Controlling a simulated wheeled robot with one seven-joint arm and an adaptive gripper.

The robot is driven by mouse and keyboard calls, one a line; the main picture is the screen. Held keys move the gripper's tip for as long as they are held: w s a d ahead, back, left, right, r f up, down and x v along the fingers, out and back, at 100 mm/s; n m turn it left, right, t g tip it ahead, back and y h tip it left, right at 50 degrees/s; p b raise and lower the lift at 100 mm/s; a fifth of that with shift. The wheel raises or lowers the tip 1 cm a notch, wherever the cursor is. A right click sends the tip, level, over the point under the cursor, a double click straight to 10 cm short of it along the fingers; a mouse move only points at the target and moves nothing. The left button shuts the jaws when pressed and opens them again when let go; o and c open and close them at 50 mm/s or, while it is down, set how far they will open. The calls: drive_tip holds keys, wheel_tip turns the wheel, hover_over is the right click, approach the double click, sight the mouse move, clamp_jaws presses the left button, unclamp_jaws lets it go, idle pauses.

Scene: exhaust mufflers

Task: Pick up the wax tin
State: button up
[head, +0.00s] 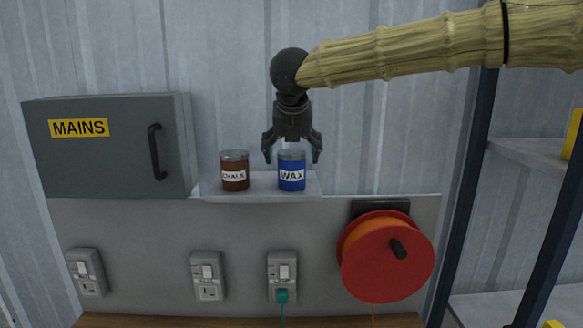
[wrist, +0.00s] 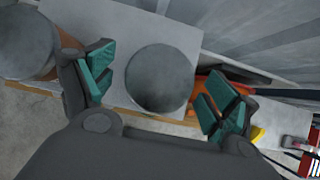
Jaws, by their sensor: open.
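The wax tin (head: 291,172) is a blue tin with a grey lid and a white WAX label, upright on a small grey shelf (head: 262,195). My gripper (head: 292,157) points down from above, with its fingers spread to either side of the tin's lid. In the wrist view the round grey lid of the wax tin (wrist: 160,79) lies between the teal finger pads of my open gripper (wrist: 158,92). The fingers look apart from the tin. The wrist view shows only the top of the tin.
A brown chalk tin (head: 234,171) stands on the shelf left of the wax tin; its lid (wrist: 25,42) is close to one finger in the wrist view. A grey MAINS box (head: 105,150) is at left. A red cable reel (head: 385,258) hangs below right, above a wooden edge.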

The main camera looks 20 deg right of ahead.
drive_tip(key=shift+w+f+p, duration=0.2)
drive_tip(key=shift+f+p, duration=0.3)
drive_tip(key=shift+p, duration=0.1)
drive_tip(key=p+x, duration=0.1)
drive_tip(key=x, duration=0.3)
drive_tip(key=shift+d, duration=0.1)
drive_tip(key=shift+s, duration=0.1)
drive_tip(key=shift+c, duration=1.3)
drive_tip(key=c, duration=1)
drive_tip(key=shift+c, duration=0.2)
